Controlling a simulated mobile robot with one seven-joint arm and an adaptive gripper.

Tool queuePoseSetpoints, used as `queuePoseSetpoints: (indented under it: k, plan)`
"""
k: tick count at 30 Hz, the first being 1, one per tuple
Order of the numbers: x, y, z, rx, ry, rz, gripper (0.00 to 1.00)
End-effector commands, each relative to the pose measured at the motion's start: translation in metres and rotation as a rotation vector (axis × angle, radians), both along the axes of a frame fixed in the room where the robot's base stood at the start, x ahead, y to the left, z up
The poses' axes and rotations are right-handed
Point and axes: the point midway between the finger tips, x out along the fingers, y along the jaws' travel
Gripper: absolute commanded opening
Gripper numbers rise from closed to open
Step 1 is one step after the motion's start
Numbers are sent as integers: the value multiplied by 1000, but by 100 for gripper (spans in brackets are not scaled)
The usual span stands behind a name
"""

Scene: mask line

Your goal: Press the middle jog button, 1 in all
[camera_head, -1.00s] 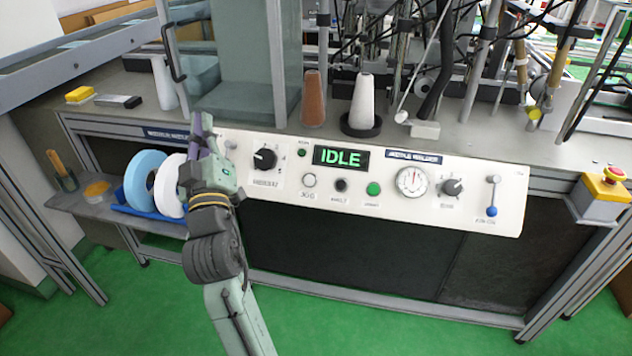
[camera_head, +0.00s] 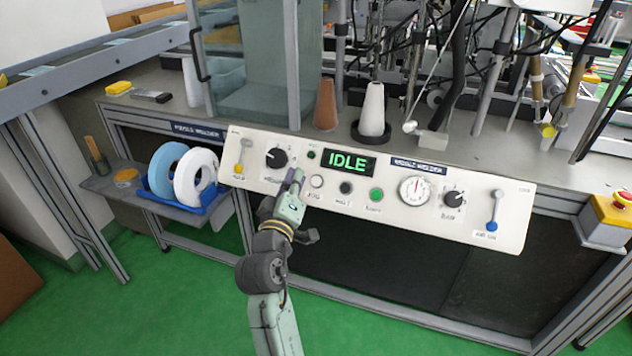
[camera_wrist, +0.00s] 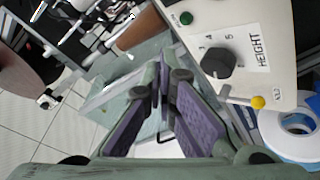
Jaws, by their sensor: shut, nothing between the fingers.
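The white control panel (camera_head: 400,217) runs along the front of the bench. The jog button (camera_head: 317,181) is a small round white button on it, below the green IDLE display (camera_head: 347,162). My gripper (camera_head: 297,176) is just left of the jog button in the head view, its fingers shut and empty. I cannot tell whether it touches the panel. In the wrist view the shut fingers (camera_wrist: 163,75) point past the panel's edge, with the black height knob (camera_wrist: 219,63) to their right. The jog button does not show clearly in the wrist view.
Right of the jog button are a black button (camera_head: 345,188) and a green button (camera_head: 376,195), then a dial (camera_head: 414,190) and a black knob (camera_head: 453,199). A yellow-tipped lever (camera_head: 240,168) is at the panel's left end. Tape rolls (camera_head: 194,178) sit on a left shelf.

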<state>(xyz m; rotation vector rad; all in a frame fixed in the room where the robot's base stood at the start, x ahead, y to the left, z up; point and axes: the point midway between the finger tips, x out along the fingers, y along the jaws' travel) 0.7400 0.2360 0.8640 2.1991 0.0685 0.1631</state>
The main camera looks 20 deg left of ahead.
Motion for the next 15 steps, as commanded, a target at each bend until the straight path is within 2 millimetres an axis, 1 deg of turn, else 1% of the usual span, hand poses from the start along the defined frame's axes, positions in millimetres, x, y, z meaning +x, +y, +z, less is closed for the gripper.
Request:
queuePoseSetpoints:
  k: [4, 7, 11, 15]
  plan:
    - [1, 0, -1, 1, 0, 1, 0]
    - [5, 0, -5, 1, -1, 0, 0]
    - [16, 0, -15, 1, -1, 0, 0]
    - [32, -1, -29, 2, 0, 0, 0]
